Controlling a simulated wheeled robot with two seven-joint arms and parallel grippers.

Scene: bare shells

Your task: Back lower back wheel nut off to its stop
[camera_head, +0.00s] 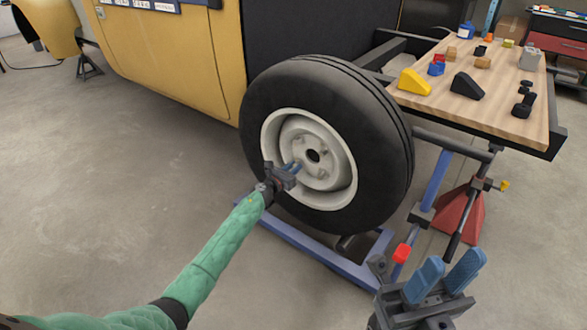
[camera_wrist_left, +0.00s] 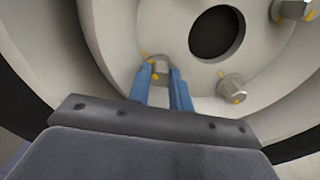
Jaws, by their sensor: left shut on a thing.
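The wheel (camera_head: 385,140) has a black tire and a pale rim with a dark center hole. My left gripper (camera_head: 294,167) reaches to the left part of the hub. In the left wrist view its blue fingers (camera_wrist_left: 161,78) are shut on a wheel nut (camera_wrist_left: 159,68), a small metal nut with yellow marks. The fingers hide its sides, and how far it is backed off I cannot tell. Another nut (camera_wrist_left: 232,89) sits to the right, and one (camera_wrist_left: 292,10) shows at the top right. My right gripper (camera_head: 446,278) is open and empty, low at the right, away from the wheel.
A wooden workbench (camera_head: 490,62) at the right holds yellow and black wedges (camera_head: 414,82), dumbbell-like pieces and small blocks. A blue floor frame (camera_head: 320,250) lies under the wheel. A yellow body shell (camera_head: 180,55) stands behind. A red stand (camera_head: 462,210) is under the bench.

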